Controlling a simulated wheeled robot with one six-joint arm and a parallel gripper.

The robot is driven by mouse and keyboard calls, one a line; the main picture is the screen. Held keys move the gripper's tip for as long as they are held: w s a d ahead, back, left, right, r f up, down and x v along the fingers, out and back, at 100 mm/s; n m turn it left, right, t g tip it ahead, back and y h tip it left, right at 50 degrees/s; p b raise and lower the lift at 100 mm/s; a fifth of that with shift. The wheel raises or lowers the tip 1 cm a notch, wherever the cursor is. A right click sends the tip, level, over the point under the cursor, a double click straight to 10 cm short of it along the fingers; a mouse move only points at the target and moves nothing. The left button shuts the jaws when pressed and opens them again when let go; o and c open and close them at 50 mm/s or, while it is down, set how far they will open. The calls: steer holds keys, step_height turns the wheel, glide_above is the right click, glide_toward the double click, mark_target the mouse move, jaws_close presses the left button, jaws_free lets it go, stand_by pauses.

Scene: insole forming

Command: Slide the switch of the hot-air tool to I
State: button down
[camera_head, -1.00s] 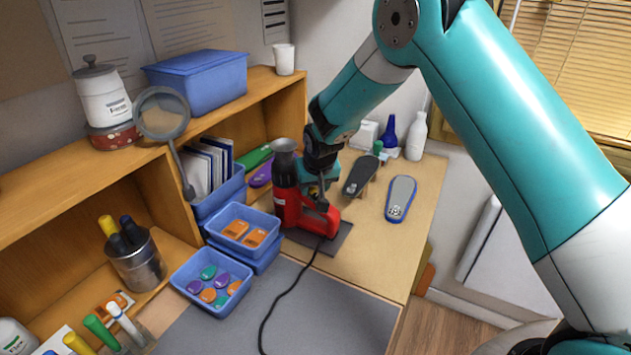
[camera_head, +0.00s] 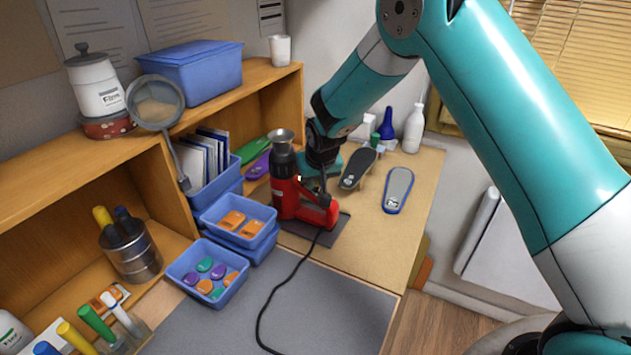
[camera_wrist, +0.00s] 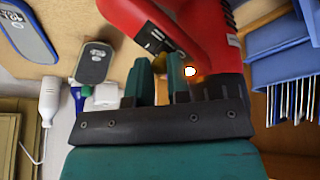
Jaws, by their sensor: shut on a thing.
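The red hot-air tool (camera_head: 287,198) stands with its dark nozzle pointing up on a dark mat (camera_head: 333,232), its cord running forward. My gripper (camera_head: 322,190) is at the right side of its body. In the wrist view the tool's red handle (camera_wrist: 205,35) fills the top. My gripper's two fingers (camera_wrist: 160,68) reach up to a dark strip on it, with a small brass-coloured part, seemingly the switch (camera_wrist: 158,62), between the tips. The fingers partly hide it, so its position cannot be read. A small bright spot (camera_wrist: 190,71) glows beside the right finger.
Blue bins (camera_head: 240,224) stand close to the left of the tool. Two insole shapes, one dark (camera_head: 357,168) and one grey with a blue rim (camera_head: 397,190), lie to the right. A wooden shelf (camera_head: 85,185) is at the left.

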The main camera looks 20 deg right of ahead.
steer(key=shift+s+a, duration=0.1)
steer(key=shift+a, duration=0.2)
steer(key=shift+d+f, duration=0.1)
steer(key=c, duration=1.1)
jaws_free()
steer(key=shift+d, duration=0.15)
steer(key=shift+o, duration=0.2)
steer(key=b+v, duration=0.4)
steer(key=v, duration=1.3)
steer(key=shift+r, duration=0.25)
